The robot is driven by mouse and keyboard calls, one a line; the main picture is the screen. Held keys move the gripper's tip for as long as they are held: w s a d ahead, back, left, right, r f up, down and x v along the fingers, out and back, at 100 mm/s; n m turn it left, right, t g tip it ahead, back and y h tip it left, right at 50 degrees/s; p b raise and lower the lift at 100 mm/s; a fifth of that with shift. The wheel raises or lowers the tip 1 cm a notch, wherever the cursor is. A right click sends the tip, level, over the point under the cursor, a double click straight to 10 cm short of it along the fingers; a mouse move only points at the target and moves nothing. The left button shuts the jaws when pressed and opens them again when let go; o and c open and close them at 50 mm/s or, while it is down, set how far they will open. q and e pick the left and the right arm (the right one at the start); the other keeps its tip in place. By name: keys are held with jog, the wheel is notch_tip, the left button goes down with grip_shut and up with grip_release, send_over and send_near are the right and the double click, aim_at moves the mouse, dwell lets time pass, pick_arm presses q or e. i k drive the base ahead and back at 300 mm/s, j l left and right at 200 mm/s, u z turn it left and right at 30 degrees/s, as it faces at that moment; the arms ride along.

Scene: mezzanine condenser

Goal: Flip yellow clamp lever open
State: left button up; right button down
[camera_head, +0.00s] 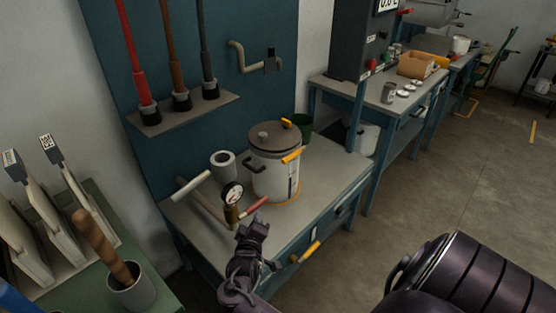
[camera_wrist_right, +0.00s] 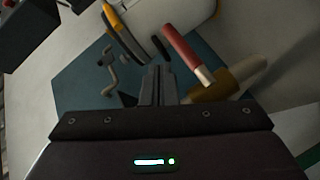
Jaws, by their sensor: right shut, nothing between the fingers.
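A pale pot (camera_head: 274,178) with a grey-brown lid (camera_head: 275,137) stands on the bench. A yellow clamp lever (camera_head: 291,156) sticks out at the rim on its front right side. Another yellow piece (camera_head: 286,123) sits at the lid's far edge. My right gripper (camera_head: 260,222) is shut and empty, in front of and below the pot, apart from the yellow lever. In the right wrist view the shut fingers (camera_wrist_right: 157,85) point toward the pot (camera_wrist_right: 170,12), with a yellow part (camera_wrist_right: 116,22) at upper left. My left gripper is out of view.
The bench (camera_head: 335,175) is clear at right.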

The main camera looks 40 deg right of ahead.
aim_at(286, 160)
jog(key=i+l, duration=0.15)
jog(key=l, duration=0.2)
jog(key=i+l, duration=0.15)
jog(key=l, duration=0.25)
jog(key=i+l, duration=0.15)
jog(key=l, duration=0.2)
